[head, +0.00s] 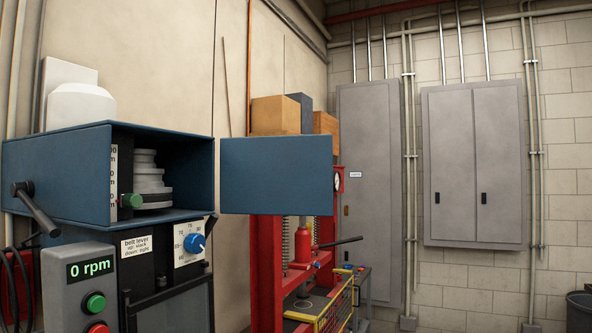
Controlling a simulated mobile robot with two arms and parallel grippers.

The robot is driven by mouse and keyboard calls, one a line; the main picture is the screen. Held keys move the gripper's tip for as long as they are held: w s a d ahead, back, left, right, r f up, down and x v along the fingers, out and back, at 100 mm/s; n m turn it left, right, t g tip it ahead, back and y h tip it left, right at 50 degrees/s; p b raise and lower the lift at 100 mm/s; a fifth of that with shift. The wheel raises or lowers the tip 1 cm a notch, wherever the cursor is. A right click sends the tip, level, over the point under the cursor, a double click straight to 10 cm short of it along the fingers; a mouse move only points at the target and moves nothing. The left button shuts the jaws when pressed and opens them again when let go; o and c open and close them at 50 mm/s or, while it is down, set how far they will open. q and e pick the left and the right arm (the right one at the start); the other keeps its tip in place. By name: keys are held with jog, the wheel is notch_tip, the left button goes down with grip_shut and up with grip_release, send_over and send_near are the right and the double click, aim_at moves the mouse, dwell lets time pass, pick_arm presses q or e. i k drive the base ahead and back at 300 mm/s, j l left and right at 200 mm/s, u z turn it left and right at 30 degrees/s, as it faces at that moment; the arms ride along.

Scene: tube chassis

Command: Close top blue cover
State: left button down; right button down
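The blue cover (277,175) stands swung open to the right of the blue housing (60,175) at the top of the machine. Its flat face is toward me and its left edge is at the housing's right front edge. The housing's front is open and shows a grey stepped pulley (150,180) and a green knob (131,201) inside. Neither of my grippers is in view.
A black lever (38,212) sticks out from the housing's left. Below are a control box (80,285) reading "0 rpm" and a blue dial (194,243). A red press (267,270) stands behind the cover. Grey wall cabinets (474,165) are at the right.

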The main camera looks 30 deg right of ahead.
aim_at(290, 175)
jog(key=u, duration=1.65)
jog(key=k+l+u, duration=0.1)
jog(key=l, duration=0.7)
jog(key=k+l+u, duration=0.15)
jog(key=l, duration=0.25)
jog(key=k+l, duration=0.15)
jog(key=l, duration=0.2)
jog(key=k+l+u, duration=0.15)
jog(key=l, duration=0.6)
jog(key=k+l, duration=0.1)
jog(key=l, duration=0.25)
jog(key=k+l, duration=0.15)
jog(key=l, duration=0.2)
jog(key=k+l, duration=0.1)
jog(key=l, duration=0.25)
jog(key=k+l, duration=0.1)
jog(key=l, duration=0.25)
jog(key=k+l, duration=0.15)
jog(key=l, duration=0.2)
jog(key=u, duration=0.05)
